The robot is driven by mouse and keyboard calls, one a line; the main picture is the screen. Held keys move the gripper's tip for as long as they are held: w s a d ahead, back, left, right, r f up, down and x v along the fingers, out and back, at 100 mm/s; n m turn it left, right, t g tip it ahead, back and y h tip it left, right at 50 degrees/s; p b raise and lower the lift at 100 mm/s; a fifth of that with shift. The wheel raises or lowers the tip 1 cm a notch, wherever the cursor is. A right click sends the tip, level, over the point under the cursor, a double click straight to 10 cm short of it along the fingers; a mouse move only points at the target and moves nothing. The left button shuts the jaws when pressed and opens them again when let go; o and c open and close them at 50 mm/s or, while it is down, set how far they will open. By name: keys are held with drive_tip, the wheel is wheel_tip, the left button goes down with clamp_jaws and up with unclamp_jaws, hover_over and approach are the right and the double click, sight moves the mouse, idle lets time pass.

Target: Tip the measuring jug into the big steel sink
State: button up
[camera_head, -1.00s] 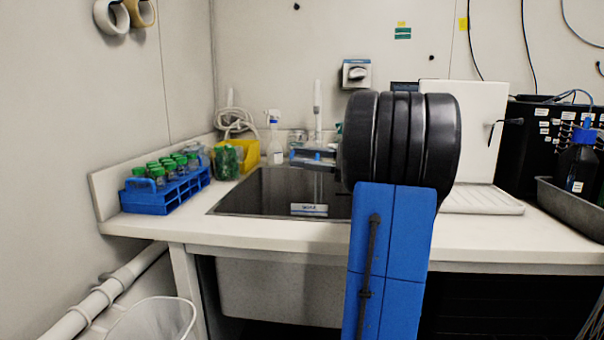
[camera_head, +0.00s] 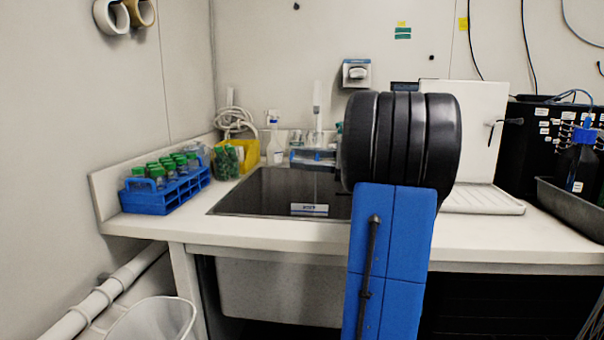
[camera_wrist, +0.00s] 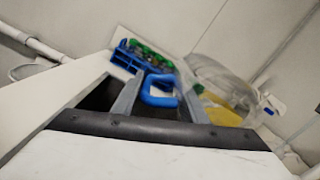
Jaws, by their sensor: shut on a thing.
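My gripper (camera_wrist: 160,100) is shut on this handle, one grey finger on each side. The jug looks tilted in the turned wrist view, but I cannot tell its true lean or what it holds. In the head view my arm hides the jug and gripper. The big steel sink (camera_head: 270,192) is a dark rectangular opening in the white counter, partly behind my arm. A dark part of it appears beside the fingers in the wrist view (camera_wrist: 98,96).
A blue rack (camera_head: 165,195) of green-capped tubes stands left of the sink. A yellow container (camera_head: 248,155), a spray bottle (camera_head: 275,145) and coiled tubing (camera_head: 235,121) stand behind it. A white drainboard (camera_head: 485,200) and a grey tray (camera_head: 572,210) with a dark bottle lie right.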

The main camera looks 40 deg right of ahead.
drive_tip(key=shift+a+f+g+h, duration=0.1)
drive_tip(key=shift+f+g+h, duration=0.25)
drive_tip(key=shift+g+h, duration=0.3)
drive_tip(key=f+g+h, duration=0.2)
drive_tip(key=g, duration=0.1)
drive_tip(key=shift+h, duration=0.25)
drive_tip(key=g+h, duration=0.1)
drive_tip(key=f+g, duration=0.1)
drive_tip(key=g+h, duration=0.1)
drive_tip(key=shift+s+d+f+h, duration=0.3)
